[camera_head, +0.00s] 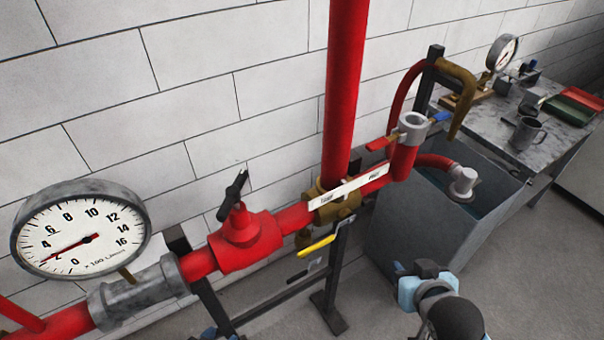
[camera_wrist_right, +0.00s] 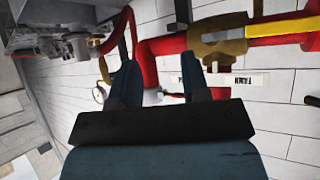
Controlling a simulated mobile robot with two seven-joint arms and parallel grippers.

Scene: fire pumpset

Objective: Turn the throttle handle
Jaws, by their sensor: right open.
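A black handle (camera_head: 233,193) stands tilted on top of the red valve (camera_head: 245,240) in the pipe; no label shows which handle is the throttle. A yellow lever (camera_head: 316,246) hangs under the brass valve (camera_head: 335,204) to its right; it also shows in the right wrist view (camera_wrist_right: 285,28). My right gripper (camera_head: 418,270) is at the lower right of the head view, apart from both handles. In the right wrist view my right gripper (camera_wrist_right: 155,45) is open and empty. A sliver of what looks like my left gripper (camera_head: 220,334) shows at the bottom edge; its jaws are hidden.
A round gauge (camera_head: 82,230) stands on the pipe at the left. A red vertical pipe (camera_head: 345,90) rises behind the brass valve. A grey tank (camera_head: 395,225) and a workbench (camera_head: 495,125) stand at the right. Bare floor lies at the lower right.

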